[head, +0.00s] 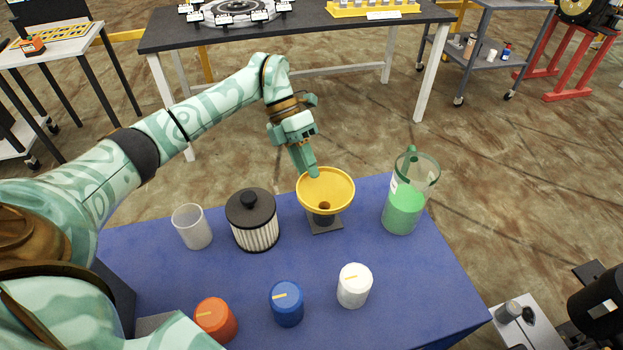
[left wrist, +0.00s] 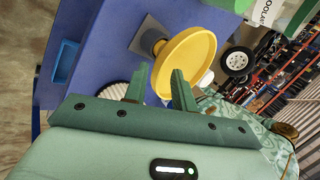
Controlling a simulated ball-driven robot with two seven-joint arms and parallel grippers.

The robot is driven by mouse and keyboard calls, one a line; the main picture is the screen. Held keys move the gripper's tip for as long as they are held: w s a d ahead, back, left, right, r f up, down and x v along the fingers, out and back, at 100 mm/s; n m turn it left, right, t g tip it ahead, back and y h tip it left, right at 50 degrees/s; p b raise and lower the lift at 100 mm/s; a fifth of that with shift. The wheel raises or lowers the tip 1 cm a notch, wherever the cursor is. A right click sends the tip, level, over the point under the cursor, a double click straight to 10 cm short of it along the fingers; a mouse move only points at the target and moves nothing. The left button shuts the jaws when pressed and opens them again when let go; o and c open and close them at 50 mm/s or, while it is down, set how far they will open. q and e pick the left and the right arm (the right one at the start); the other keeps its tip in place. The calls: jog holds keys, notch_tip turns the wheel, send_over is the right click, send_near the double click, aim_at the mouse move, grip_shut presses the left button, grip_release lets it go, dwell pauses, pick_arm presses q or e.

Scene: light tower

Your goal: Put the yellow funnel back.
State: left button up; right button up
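The yellow funnel (head: 325,190) sits wide end up on a dark stand with a square base (head: 328,227) on the blue table. It also shows in the left wrist view (left wrist: 190,62), over the grey base plate (left wrist: 140,36). My left gripper (head: 311,173) is at the funnel's far rim, fingers pointing down. In the left wrist view its fingers (left wrist: 158,80) are apart, with the near edge of the rim between or just beyond them. I cannot tell whether they touch it. My right gripper is not in view.
On the blue table (head: 420,290) stand a clear cup (head: 192,227), a black-lidded filter (head: 255,232), a jug of green liquid (head: 405,208), and orange (head: 215,321), blue (head: 287,303) and white (head: 354,286) containers. A dark table (head: 300,28) stands behind, across open floor.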

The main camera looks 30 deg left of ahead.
pick_arm(q)
jog(key=v, duration=0.7)
jog(key=shift+a+r+p, duration=0.2)
jog(key=shift+r+p, duration=0.05)
jog(key=shift+p, duration=0.1)
